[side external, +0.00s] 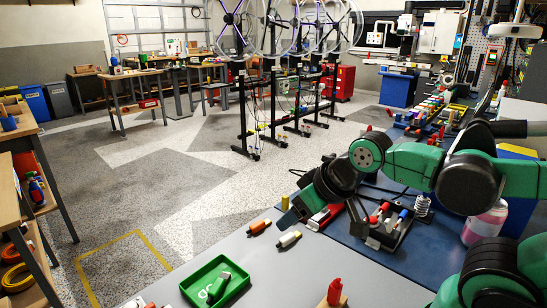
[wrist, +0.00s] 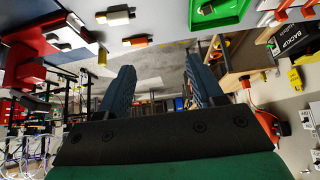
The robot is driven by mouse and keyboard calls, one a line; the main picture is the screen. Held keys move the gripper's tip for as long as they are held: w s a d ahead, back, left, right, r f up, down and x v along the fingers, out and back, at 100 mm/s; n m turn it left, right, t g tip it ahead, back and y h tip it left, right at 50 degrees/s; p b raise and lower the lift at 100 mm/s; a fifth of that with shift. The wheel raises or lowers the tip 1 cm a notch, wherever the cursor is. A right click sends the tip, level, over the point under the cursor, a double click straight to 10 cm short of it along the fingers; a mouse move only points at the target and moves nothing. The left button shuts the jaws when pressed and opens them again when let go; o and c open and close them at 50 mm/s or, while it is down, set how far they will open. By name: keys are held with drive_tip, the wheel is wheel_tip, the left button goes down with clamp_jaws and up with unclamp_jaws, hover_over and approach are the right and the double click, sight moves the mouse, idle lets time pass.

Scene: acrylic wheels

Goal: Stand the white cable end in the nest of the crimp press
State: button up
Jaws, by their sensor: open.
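The white cable end (side external: 288,239) lies on its side on the grey tabletop, with dark ends. It also shows near the top of the wrist view (wrist: 115,16). My gripper (side external: 288,219) is open and empty beyond it, apart from it; its two blue fingers stand wide apart in the wrist view (wrist: 161,76). A red device with grey parts (side external: 325,216), which looks like the crimp press, sits behind my gripper, partly hidden; it also shows at the left of the wrist view (wrist: 28,48). I cannot make out its nest clearly.
An orange cable end (side external: 259,227) lies left of the white one. A green tray (side external: 238,290) holding a green piece stands at the front left. A dark holder (side external: 388,228) with red and blue-topped items stands to the right. The grey tabletop's middle is clear.

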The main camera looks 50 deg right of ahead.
drive_tip(key=m+g, duration=0.7)
drive_tip(key=m, duration=1.1)
hover_over(291, 234)
drive_tip(key=f, duration=0.7)
drive_tip(key=shift+a, duration=0.25)
drive_tip(key=shift+d+f+m, duration=0.25)
drive_tip(key=shift+f+m, duration=0.35)
drive_tip(key=shift+f, duration=2.7)
clamp_jaws()
